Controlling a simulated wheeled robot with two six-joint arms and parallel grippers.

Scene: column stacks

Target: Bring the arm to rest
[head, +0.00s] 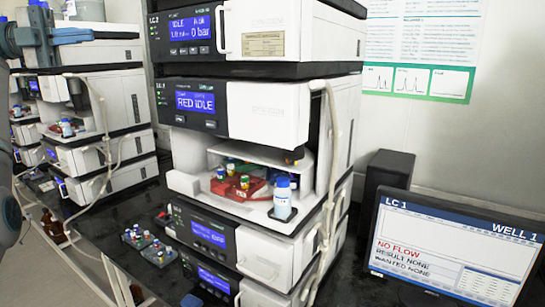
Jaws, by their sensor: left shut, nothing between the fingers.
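My left arm comes in at the left edge of the head view. Its blue-grey left gripper (70,36) is at the top left, in front of the upper part of the left column stack (110,100). The gripper is shut with nothing in it. Part of the arm is cut off by the picture edge. My right gripper is out of view.
A near stack (270,110) of white instruments has an open bay holding a red vial rack (240,187) and a blue-capped bottle (282,198). Small vial racks (148,245) sit on the dark bench. A monitor (455,245) reading "NO FLOW" stands at right.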

